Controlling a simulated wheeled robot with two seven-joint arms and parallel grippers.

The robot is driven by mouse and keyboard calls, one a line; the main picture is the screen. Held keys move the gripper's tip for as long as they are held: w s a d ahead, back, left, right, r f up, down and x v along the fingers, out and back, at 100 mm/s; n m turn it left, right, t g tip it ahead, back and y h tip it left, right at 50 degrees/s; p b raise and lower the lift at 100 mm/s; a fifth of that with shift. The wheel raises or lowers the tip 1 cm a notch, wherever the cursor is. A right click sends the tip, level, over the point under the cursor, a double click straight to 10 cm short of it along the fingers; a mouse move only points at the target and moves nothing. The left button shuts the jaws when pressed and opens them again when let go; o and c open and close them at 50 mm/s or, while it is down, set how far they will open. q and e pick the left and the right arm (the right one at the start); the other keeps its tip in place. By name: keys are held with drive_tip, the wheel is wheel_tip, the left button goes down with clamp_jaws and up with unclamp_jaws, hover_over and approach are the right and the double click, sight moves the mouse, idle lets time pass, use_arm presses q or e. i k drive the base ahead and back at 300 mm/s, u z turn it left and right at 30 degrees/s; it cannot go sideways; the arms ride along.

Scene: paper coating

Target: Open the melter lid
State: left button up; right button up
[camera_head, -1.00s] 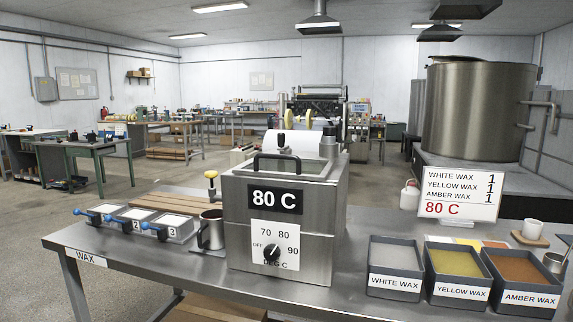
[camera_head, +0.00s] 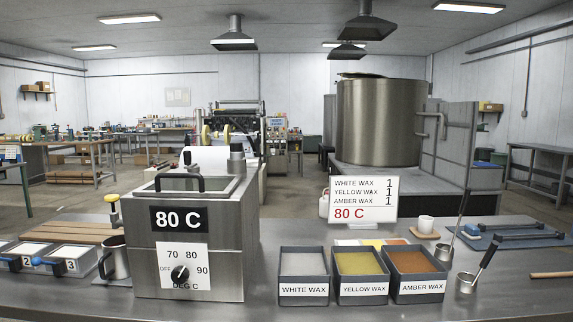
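The melter (camera_head: 225,245) is a steel box on the bench at left of centre. Its front bears a black "80 C" plate (camera_head: 180,219) and a temperature dial (camera_head: 180,274) with a black knob. The melter lid (camera_head: 205,187) lies shut on top, with a black bar handle (camera_head: 180,177) at its front edge. Neither of my grippers is in view.
White (camera_head: 303,263), yellow (camera_head: 359,263) and amber (camera_head: 415,262) wax trays stand right of the melter. A metal mug (camera_head: 116,258) stands close at its left.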

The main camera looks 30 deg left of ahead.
sight(160, 178)
drive_tip(key=z, duration=0.5)
drive_tip(key=i, duration=0.85)
drive_tip(key=u, duration=2.35)
